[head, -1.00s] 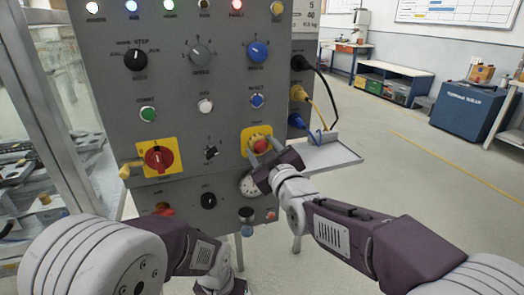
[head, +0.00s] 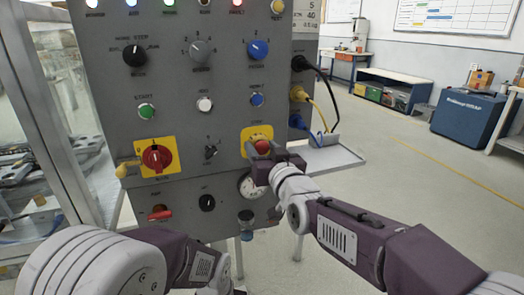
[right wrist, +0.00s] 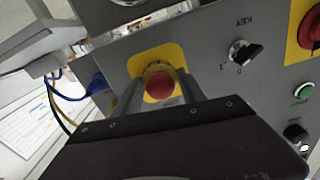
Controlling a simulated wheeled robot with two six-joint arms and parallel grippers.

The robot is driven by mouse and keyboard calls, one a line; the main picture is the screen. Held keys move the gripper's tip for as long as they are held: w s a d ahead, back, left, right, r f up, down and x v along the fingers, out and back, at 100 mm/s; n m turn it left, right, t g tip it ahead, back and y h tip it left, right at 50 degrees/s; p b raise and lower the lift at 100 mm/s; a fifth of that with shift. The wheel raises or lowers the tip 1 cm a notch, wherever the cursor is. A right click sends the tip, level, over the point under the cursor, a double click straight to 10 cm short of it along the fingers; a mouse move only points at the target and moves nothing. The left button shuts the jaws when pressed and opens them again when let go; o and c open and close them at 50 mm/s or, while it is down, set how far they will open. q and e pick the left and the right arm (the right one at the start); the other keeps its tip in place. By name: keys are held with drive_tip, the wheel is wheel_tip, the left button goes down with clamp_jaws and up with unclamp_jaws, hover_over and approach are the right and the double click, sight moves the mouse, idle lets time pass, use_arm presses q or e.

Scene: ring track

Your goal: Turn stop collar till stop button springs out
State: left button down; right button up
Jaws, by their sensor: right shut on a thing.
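The red stop button (head: 262,147) sits on a yellow plate (head: 252,132) at the lower right of the grey panel. In the right wrist view the button (right wrist: 160,87) faces me, with a yellowish collar (right wrist: 156,68) partly showing behind its cap. My right gripper (right wrist: 158,88) has one finger on each side of the button and is shut on the collar, whose sides the fingers hide. Whether the button stands in or out is hard to tell. My left arm enters at the lower left; its gripper lies below the picture.
A red rotary switch (head: 157,157) on a yellow plate and a key switch (head: 211,151) are left of the button. A gauge (head: 249,186) is just below my right gripper. Plugs with cables (head: 303,94) and a grey shelf (head: 325,158) are at right.

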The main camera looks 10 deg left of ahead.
idle(0.4)
drive_tip(key=o, duration=1.4)
